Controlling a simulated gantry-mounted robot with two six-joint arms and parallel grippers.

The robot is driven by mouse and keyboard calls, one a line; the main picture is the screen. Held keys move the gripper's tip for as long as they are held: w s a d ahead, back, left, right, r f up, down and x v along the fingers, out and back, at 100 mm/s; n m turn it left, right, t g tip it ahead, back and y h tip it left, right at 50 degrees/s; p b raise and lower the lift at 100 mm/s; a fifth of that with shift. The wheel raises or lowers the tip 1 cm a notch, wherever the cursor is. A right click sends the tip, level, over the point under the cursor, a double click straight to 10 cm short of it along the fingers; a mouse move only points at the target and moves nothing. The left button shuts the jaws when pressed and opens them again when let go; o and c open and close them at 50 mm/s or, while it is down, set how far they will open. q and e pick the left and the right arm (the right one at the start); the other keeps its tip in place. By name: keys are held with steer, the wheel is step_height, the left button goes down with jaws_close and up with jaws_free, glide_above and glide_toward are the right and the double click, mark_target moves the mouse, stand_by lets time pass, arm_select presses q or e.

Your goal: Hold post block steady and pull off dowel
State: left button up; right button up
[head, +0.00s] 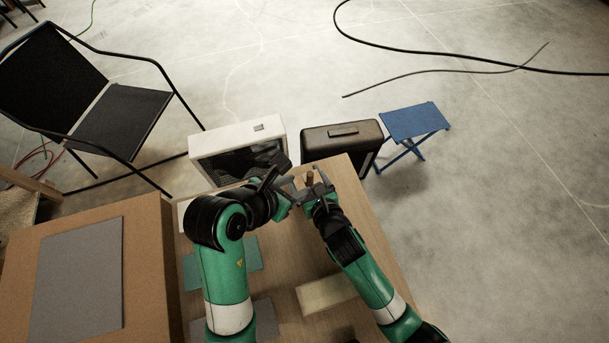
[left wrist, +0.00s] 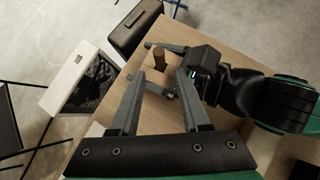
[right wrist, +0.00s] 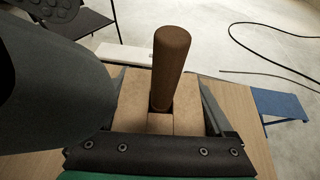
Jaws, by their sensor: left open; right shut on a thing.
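The dowel (right wrist: 170,66) is a dark brown cylinder standing upright in the pale wooden post block (right wrist: 133,102). My right gripper (head: 318,186) is shut on the block, one finger on each side, over the wooden table. In the left wrist view, the dowel (left wrist: 158,56) and block (left wrist: 153,75) show between the right gripper's fingers. My left gripper (left wrist: 160,82) is open and empty, its fingertips pointing toward the block and dowel but apart from the dowel. In the head view the left gripper (head: 282,182) is just left of the dowel (head: 309,178). The dowel's lower end is hidden inside the block.
The wooden table (head: 390,265) holds green and grey mats and a pale block (head: 326,293). A white box (head: 238,138) and a dark case (head: 342,136) stand beyond its far edge. A cardboard-coloured box (head: 148,265) is at left. Floor is open at right.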

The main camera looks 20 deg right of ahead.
mark_target(310, 173)
arm_select(q)
steer(key=shift+x, duration=2.6)
steer(key=shift+r, duration=0.1)
jaws_close()
steer(key=shift+r, duration=0.15)
steer(key=shift+r, duration=1.35)
